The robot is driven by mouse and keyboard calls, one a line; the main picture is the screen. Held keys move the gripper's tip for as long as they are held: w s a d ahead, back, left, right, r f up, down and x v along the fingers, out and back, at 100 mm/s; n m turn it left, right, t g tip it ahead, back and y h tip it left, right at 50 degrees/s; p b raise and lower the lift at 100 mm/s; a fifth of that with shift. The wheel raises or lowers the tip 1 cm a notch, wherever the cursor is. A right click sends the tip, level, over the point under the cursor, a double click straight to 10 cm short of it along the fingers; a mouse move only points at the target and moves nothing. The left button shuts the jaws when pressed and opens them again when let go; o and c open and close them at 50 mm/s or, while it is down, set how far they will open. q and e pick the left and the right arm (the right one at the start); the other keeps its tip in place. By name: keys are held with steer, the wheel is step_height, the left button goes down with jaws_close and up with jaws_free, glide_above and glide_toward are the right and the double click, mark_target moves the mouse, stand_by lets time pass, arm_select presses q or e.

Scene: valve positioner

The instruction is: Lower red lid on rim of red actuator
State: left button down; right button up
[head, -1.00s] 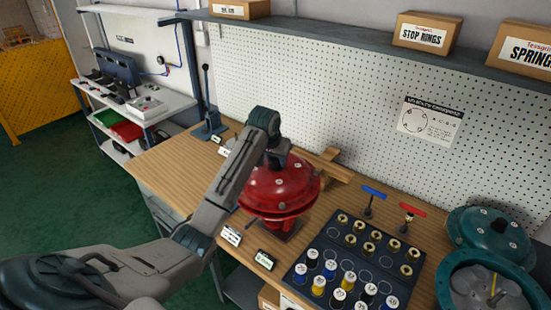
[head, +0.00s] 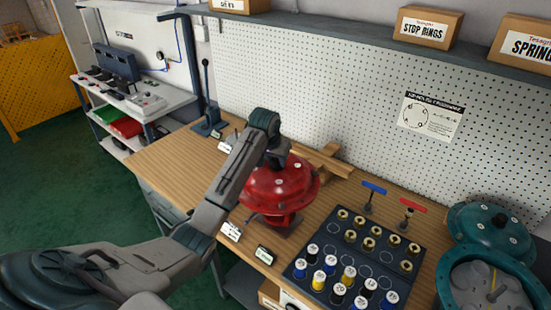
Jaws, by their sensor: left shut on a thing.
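The red lid (head: 284,179) is a domed disc with small bolt spots around it. It sits at the top of the red actuator (head: 272,218), whose lower body and foot stand on the wooden bench. Whether the lid's edge touches the actuator's rim all round cannot be told from this angle. My left gripper (head: 276,166) is over the lid's top and shut on the lid; its fingertips are mostly hidden by my own wrist. My right gripper is not in view.
A dark tray (head: 327,255) of brass pieces and coloured spools lies right of the actuator. Two T-handled tools, blue (head: 373,188) and red (head: 410,203), stand behind it. A teal housing (head: 485,285) and teal lid (head: 490,232) are far right. A wooden stand (head: 325,160) is behind.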

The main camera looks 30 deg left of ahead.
arm_select(q)
steer(key=c, duration=0.9)
jaws_free()
steer(key=shift+s+r, duration=0.1)
steer(key=shift+r, duration=0.05)
steer(key=shift+f, duration=0.2)
steer(key=shift+s+r, duration=0.1)
steer(key=shift+r, duration=0.2)
steer(key=shift+b+v, duration=1.3)
steer(key=shift+v, duration=4)
steer(key=shift+d+f, duration=0.1)
